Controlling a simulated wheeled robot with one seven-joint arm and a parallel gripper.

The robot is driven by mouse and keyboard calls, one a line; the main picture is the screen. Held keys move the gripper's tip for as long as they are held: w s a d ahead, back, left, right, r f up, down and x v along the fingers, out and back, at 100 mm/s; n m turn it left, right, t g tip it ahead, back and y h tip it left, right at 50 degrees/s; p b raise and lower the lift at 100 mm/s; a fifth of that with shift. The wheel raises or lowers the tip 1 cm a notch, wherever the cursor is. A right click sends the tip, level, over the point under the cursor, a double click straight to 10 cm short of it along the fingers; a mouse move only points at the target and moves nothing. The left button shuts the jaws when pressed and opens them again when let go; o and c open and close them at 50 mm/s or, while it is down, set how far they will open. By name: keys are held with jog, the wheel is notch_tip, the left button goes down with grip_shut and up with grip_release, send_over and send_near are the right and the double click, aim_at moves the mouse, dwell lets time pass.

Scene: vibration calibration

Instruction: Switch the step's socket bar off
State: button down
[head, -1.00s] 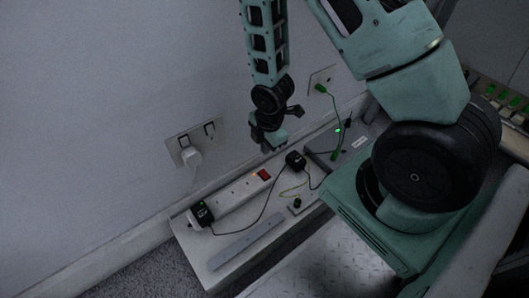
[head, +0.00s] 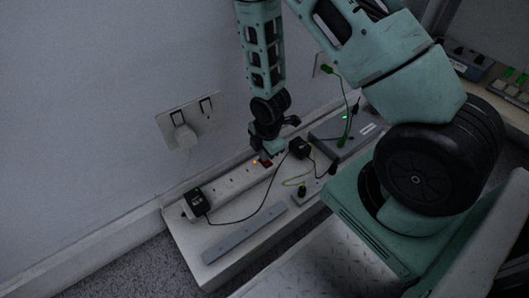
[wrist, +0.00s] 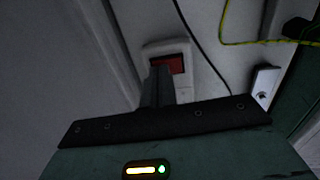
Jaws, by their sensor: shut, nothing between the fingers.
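The white socket bar (head: 228,184) lies on the low white step (head: 190,243) along the wall. Its red rocker switch (head: 267,163) is at the right end, with a small orange light (head: 255,162) glowing beside it. A black plug (head: 196,203) with a green light sits in the bar's left end. My gripper (head: 267,156) is shut and empty, pointing down right at the switch end. In the wrist view the shut fingers (wrist: 157,86) overlap the near left part of the red switch (wrist: 174,64). I cannot tell whether they touch it.
A wall socket (head: 190,118) holds a white plug above the bar. A black adapter (head: 299,148) with cables stands right of my gripper. A grey box (head: 335,132) with a green light is behind it. A flat grey strip (head: 245,233) lies on the step's front.

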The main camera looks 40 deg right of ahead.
aim_at(269, 164)
jog(key=shift+w+f+p, duration=0.1)
jog(key=shift+p, duration=0.65)
jog(key=shift+f+b, duration=0.25)
jog(key=shift+b, duration=0.1)
jog(key=shift+s, duration=1.05)
jog(key=shift+a+r+p, duration=0.1)
jog(key=shift+r+p, duration=0.45)
jog(key=shift+p, duration=0.25)
notch_tip(269, 164, up, 13)
jog(key=p, duration=0.9)
jog(key=shift+s+r, duration=0.15)
jog(key=shift+s, duration=0.15)
jog(key=shift+w+r, duration=0.1)
